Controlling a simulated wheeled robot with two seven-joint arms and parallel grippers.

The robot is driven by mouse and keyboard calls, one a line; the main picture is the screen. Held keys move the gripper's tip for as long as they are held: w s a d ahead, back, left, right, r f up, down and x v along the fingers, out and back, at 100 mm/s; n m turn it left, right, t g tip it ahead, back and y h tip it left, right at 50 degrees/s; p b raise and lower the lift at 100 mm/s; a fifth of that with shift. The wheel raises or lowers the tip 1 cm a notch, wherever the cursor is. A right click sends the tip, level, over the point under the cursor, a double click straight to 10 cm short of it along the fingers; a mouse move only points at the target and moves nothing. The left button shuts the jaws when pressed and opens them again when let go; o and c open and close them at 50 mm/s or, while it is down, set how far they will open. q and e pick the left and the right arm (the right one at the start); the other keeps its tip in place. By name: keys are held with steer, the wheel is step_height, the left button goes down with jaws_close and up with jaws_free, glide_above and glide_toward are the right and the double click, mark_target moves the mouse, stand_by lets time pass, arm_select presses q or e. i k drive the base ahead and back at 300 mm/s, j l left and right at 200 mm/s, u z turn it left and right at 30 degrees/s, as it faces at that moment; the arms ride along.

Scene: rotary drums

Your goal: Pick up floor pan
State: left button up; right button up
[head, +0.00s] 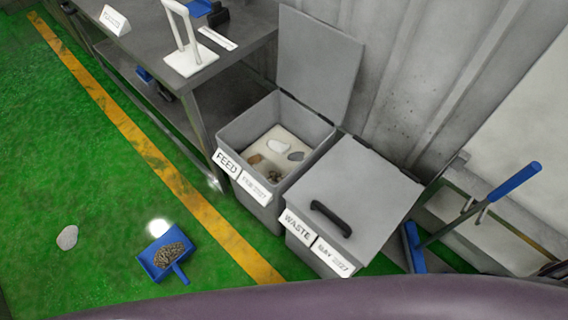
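The floor pan (153,270) is a blue dustpan lying on the green floor at the lower left of the head view. A heap of grey-brown material (170,255) sits in it. Its short blue handle (182,274) points toward the lower right. Neither of my grippers shows in this view, and nothing is seen touching the pan.
An open grey FEED bin (240,128) holds some pale and dark pieces. A closed grey WASTE bin (365,185) stands beside it. A blue-handled tool (515,182) leans at the right. A metal table (215,95) stands behind. A pale stone (67,237) lies on open floor.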

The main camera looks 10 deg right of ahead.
mark_target(164, 254)
steer(key=u, duration=1.6)
